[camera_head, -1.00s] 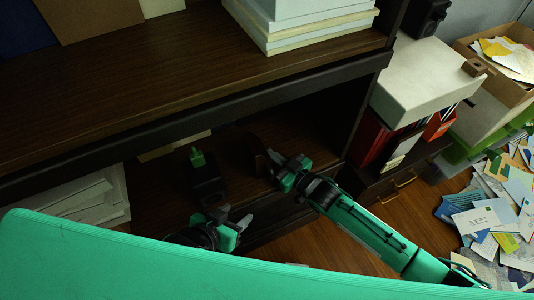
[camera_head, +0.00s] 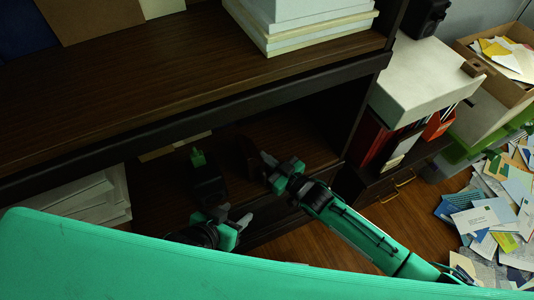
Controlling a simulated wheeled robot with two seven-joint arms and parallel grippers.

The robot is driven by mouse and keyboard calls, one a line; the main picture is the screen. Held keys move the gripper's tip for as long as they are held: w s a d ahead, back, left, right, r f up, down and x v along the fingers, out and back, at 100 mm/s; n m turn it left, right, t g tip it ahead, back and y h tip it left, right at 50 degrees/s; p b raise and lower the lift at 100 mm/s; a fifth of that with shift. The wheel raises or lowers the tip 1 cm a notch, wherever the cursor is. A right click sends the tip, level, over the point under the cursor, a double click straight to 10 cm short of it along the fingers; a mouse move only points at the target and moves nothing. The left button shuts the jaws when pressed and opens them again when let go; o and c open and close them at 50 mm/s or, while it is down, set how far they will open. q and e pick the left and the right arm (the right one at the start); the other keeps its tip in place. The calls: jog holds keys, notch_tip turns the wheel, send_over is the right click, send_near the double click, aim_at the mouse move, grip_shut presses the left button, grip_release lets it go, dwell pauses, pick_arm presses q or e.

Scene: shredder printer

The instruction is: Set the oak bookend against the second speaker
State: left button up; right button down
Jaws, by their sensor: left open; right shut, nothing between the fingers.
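A dark brown upright piece (camera_head: 245,157), which looks like the oak bookend, stands in the dim lower shelf bay. A black box-shaped thing (camera_head: 209,185) stands just left of it and may be the second speaker; I cannot tell whether the two touch. My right gripper (camera_head: 266,160) is shut and empty, with its tips at the right side of the brown piece; contact is hard to tell. My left gripper (camera_head: 234,216) is open and empty, in front of the black thing and below it in view. My own green body hides the foreground.
A green piece (camera_head: 198,158) shows at the black thing's upper end. Papers (camera_head: 85,200) fill the bay's left. The upper shelf board (camera_head: 180,90) overhangs the bay. Another black speaker-like box (camera_head: 427,18) stands at upper right. Loose envelopes (camera_head: 490,220) cover the right floor.

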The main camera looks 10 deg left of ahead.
aim_at(244, 168)
jog(key=shift+s+a, duration=0.55)
jog(key=shift+a, duration=0.25)
jog(key=shift+s+a+p, duration=0.2)
jog(key=shift+s+a, duration=0.25)
jog(key=shift+a, duration=0.2)
jog(key=shift+s+a+p, duration=0.2)
jog(key=shift+s+a, duration=0.2)
jog(key=shift+a, duration=0.2)
jog(key=shift+s+a, duration=0.1)
jog(key=shift+s+a, duration=0.5)
jog(key=shift+a, duration=0.2)
jog(key=shift+w+d, duration=0.8)
jog(key=shift+d, duration=0.3)
